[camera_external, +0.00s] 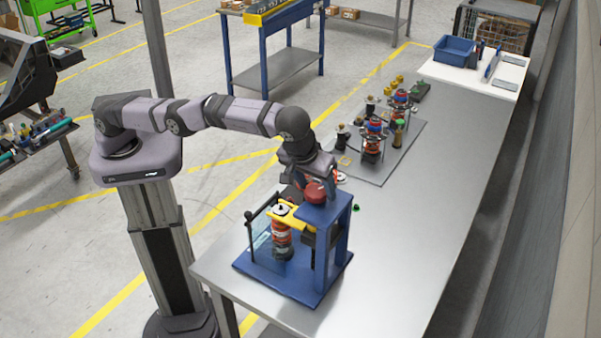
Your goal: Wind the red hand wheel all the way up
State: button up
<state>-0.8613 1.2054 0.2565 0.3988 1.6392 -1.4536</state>
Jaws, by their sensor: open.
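The red hand wheel (316,193) sits on top of the blue fixture (328,243) near the front end of the grey workbench. My gripper (318,180) points down over the wheel, very close to it. Its jaws are open. The fingertips are small and partly hidden, so I cannot tell whether they touch the wheel or stand around it. A yellow bracket (290,213) reaches left from the fixture below the wheel. An upright part with orange-red coils (282,238) stands under the bracket on the blue base plate.
A clear panel with a dark post (249,228) stands at the fixture's left side. Behind it, a grey mat (392,160) carries several coil assemblies and small parts. A blue bin (453,50) is at the far end. The bench's right side is clear.

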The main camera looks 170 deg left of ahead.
jog(key=shift+f+m+b, duration=0.25)
jog(key=shift+m+b, duration=0.05)
jog(key=shift+b, duration=0.6)
jog(key=b, duration=0.2)
jog(key=shift+m+b, duration=0.35)
jog(key=shift+m, duration=0.05)
jog(key=shift+m+t+y+b, duration=0.3)
jog(key=shift+m+b, duration=0.1)
jog(key=shift+b, duration=0.5)
jog(key=m+b, duration=0.2)
jog(key=b, duration=0.1)
jog(key=m+t+b, duration=0.1)
jog(key=m+b, duration=0.1)
jog(key=b, duration=0.1)
jog(key=shift+t+y, duration=0.3)
jog(key=m+t+b, duration=0.1)
jog(key=m+b, duration=0.1)
jog(key=m, duration=0.1)
jog(key=shift+r, duration=0.15)
jog(key=m+t+b, duration=0.1)
jog(key=m, duration=0.2)
jog(key=shift+r+m+t, duration=0.1)
jog(key=shift+m+t, duration=0.2)
jog(key=shift+m, duration=0.1)
jog(key=m+t+h+p, duration=0.1)
jog(key=m+p, duration=0.1)
jog(key=m, duration=0.2)
jog(key=shift+r, duration=0.1)
jog(key=shift+m+t, duration=0.4)
jog(key=shift+m, duration=0.2)
